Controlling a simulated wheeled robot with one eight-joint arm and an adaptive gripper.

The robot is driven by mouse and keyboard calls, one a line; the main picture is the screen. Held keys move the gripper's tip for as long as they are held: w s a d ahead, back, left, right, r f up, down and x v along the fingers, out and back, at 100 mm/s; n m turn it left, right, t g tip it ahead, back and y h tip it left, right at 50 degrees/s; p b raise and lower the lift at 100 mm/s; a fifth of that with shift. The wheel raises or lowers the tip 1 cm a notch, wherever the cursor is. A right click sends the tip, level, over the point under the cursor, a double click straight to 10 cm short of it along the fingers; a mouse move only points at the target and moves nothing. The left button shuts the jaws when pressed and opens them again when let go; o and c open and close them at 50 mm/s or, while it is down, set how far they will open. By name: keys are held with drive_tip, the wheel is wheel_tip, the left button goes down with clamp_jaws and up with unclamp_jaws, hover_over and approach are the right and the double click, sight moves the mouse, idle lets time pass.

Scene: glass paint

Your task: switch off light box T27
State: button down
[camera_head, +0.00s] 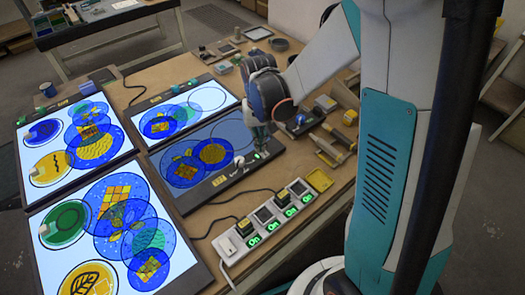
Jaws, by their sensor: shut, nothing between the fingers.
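Several flat light boxes with blue, green and yellow glass discs lie on the bench. The upper left box (121,152), the lower left box (50,262) and the upper middle box (222,92) glow white. The middle box (226,128) is dark grey-blue, with a small green mark (262,155) on its right-hand edge. The small tags are too small to read, so I cannot tell which box is T27. My gripper (262,145) is shut and empty, pointing down at the right end of the dark box, close to the green mark. Whether it touches is unclear.
A white power strip (229,247) with several switches and green "On" labels lies in front of the dark box. Black cables cross the bench. Brushes and a yellow tray (320,180) lie to the right. Another table (102,30) stands behind.

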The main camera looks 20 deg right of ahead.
drive_tip(key=shift+f+b, duration=0.35)
drive_tip(key=shift+f, duration=0.1)
drive_tip(key=shift+r, duration=0.15)
drive_tip(key=shift+r+p, duration=2.45)
drive_tip(key=shift+r, duration=0.95)
drive_tip(key=shift+r, duration=0.1)
drive_tip(key=s+r+n+t+b, duration=0.2)
drive_tip(key=s+r+t, duration=0.5)
drive_tip(key=s+r, duration=0.6)
drive_tip(key=shift+s+r, duration=0.3)
drive_tip(key=shift+s, duration=0.7)
